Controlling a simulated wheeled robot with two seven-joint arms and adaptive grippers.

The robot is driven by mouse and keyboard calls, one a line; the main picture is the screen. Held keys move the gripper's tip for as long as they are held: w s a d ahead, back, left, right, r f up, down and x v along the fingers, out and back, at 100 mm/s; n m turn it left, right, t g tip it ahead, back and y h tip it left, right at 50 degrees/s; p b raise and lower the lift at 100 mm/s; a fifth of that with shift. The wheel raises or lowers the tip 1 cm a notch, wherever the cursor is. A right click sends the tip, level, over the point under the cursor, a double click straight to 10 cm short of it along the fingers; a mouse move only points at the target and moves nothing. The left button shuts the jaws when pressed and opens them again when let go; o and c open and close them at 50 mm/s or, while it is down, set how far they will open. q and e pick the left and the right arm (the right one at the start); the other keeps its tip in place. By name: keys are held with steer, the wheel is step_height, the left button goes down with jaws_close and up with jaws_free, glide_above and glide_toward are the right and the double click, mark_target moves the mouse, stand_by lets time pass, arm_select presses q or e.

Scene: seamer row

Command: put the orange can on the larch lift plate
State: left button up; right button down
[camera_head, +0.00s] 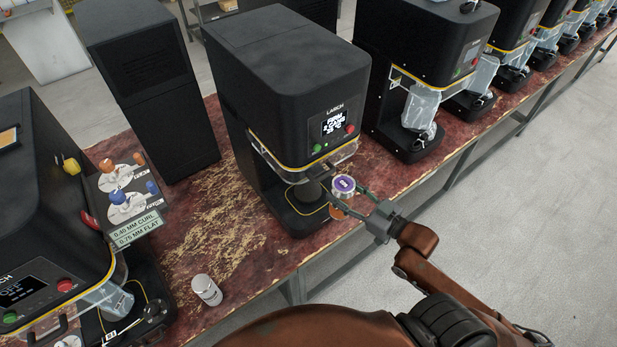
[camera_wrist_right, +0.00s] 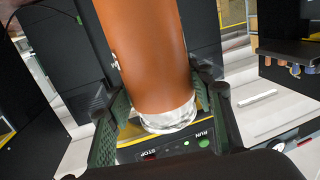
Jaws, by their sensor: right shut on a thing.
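The orange can (camera_head: 339,212) has a silver rim and a purple-and-white top (camera_head: 343,184). My right gripper (camera_head: 350,199) is shut on it and holds it upright in front of the black LARCH seamer (camera_head: 285,75), at the outer side of its working opening. In the right wrist view the orange can (camera_wrist_right: 143,50) sits between the two fingers, its silver end (camera_wrist_right: 170,117) showing. The dark round lift plate (camera_head: 309,191) is inside the LARCH machine, left of the can and apart from it. My left gripper is not in view.
A silver can (camera_head: 207,289) stands on the worn red bench (camera_head: 215,215). Another seamer (camera_head: 45,190) with a knob panel stands at left, and a row of seamers (camera_head: 430,40) runs off to the upper right. Clear guards and the LARCH housing surround the opening.

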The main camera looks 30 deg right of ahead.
steer(key=w+d+r+x, duration=0.1)
steer(key=d+x, duration=0.2)
steer(key=x, duration=1.4)
step_height(320, 180, down, 7)
steer(key=b, duration=0.1)
steer(key=shift+d, duration=0.15)
steer(key=c, duration=0.9)
jaws_free()
steer(key=shift+f, duration=0.25)
steer(key=shift+c, duration=0.2)
steer(key=shift+r, duration=0.15)
steer(key=v, duration=1.2)
